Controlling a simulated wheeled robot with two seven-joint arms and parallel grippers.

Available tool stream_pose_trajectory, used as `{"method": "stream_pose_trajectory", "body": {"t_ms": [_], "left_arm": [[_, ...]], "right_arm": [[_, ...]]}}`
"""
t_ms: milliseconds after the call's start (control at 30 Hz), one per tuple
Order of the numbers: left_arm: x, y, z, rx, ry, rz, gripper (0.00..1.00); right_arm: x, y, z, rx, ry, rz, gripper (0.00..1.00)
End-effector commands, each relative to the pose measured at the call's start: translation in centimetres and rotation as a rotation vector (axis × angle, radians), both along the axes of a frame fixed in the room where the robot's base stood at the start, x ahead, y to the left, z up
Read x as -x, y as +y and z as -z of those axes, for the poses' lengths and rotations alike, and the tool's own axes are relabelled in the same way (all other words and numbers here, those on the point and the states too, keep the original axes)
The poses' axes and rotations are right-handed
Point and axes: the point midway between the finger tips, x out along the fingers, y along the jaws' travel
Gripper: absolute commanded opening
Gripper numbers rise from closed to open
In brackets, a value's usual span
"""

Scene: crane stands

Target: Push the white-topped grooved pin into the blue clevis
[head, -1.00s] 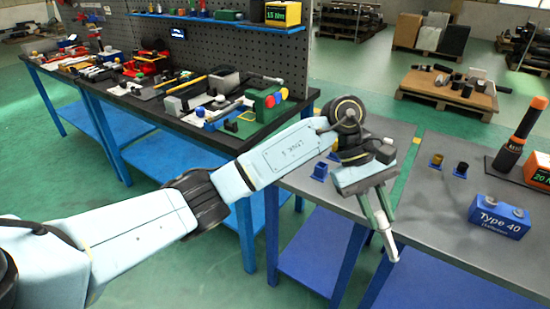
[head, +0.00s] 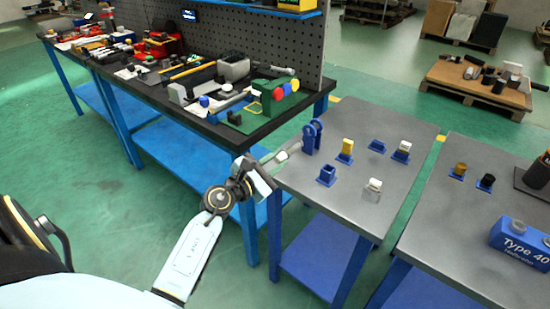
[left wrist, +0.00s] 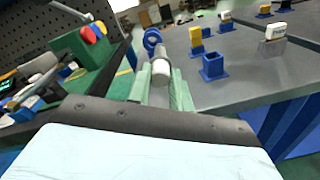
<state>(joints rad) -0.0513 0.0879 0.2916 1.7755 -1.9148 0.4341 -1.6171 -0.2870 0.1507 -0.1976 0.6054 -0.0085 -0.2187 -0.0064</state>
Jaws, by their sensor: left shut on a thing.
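The blue clevis (head: 311,138) stands upright at the left edge of the grey table; it also shows in the left wrist view (left wrist: 152,40). My left gripper (head: 280,160) is just left of it, beyond the table edge, with its fingers pointing at the clevis. In the left wrist view the left gripper (left wrist: 160,88) is shut on the grooved pin, whose white top (left wrist: 160,72) faces the camera. The grey shaft (left wrist: 160,53) points at the clevis, about level with it. I cannot tell whether its far end is inside the hole. My right gripper is out of view.
On the grey table (head: 372,205) stand a blue square socket (head: 327,176), a yellow block in a blue holder (head: 346,150) and white-topped pieces (head: 374,187). A black bench (head: 235,130) with tools stands to the left. A floor gap separates the tables.

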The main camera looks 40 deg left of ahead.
Motion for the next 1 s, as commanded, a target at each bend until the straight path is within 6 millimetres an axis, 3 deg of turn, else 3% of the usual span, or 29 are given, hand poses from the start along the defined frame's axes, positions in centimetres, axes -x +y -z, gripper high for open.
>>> {"method": "stream_pose_trajectory", "body": {"t_ms": [167,600,1000], "left_arm": [[0.6,1.3,0.5,0.000,-0.016,-0.043,0.00],[0.9,1.3,0.3,0.019,-0.013,-0.044,0.00],[-2.9,1.0,0.4,0.018,-0.016,-0.044,0.00]], "right_arm": [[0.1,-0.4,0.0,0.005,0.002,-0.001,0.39],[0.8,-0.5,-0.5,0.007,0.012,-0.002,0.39],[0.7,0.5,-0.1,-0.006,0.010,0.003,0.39]]}}
